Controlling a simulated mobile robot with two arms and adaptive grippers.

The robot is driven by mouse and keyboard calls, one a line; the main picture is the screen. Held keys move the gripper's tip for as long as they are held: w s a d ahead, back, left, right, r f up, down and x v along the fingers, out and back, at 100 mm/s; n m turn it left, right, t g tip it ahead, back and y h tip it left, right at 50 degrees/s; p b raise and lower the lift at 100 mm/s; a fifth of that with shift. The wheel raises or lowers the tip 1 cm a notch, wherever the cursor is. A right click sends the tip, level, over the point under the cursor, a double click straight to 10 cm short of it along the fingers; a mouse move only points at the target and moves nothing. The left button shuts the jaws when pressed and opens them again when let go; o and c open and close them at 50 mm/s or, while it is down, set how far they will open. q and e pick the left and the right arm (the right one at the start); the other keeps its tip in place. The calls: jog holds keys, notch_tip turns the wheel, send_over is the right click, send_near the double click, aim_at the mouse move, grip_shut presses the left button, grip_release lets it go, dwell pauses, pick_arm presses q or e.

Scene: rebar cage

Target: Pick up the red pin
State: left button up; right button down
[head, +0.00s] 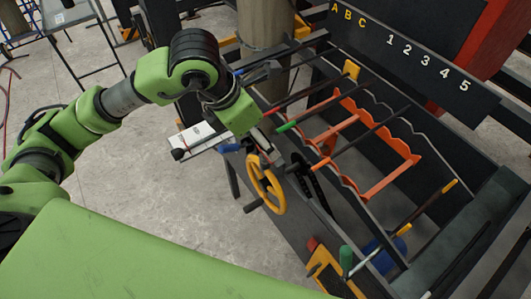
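A small red piece (312,243), which looks like the red pin, stands at the top of a yellow and black holder (332,272) at the lower middle. A green handle (346,258) stands just right of it. My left arm reaches in from the left, and its green wrist (240,112) is over the near left end of the rack, up and left of the red piece and well apart from it. The fingers of my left gripper (261,142) are mostly hidden below the wrist, so their opening is unclear. My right gripper is out of view.
A yellow handwheel (267,184) sits on the frame between my wrist and the red piece. Dark bars cross an orange notched rack (372,148). A blue cylinder (384,258) lies right of the holder. A panel marked with letters and numbers (412,55) stands behind.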

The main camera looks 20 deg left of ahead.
aim_at(265, 161)
pick_arm(q)
jog(key=x, duration=0.1)
jog(key=p+x, duration=0.1)
jog(key=shift+s+f, duration=0.2)
jog(key=shift+f, duration=0.15)
jog(key=x, duration=0.1)
jog(key=p+x, duration=0.1)
jog(key=x, duration=0.1)
jog(key=shift+s+f, duration=0.2)
jog(key=shift+f, duration=0.15)
jog(key=shift+w+f, duration=0.15)
jog(key=shift+f, duration=0.2)
jog(key=c, duration=1.3)
jog(key=shift+o, duration=0.2)
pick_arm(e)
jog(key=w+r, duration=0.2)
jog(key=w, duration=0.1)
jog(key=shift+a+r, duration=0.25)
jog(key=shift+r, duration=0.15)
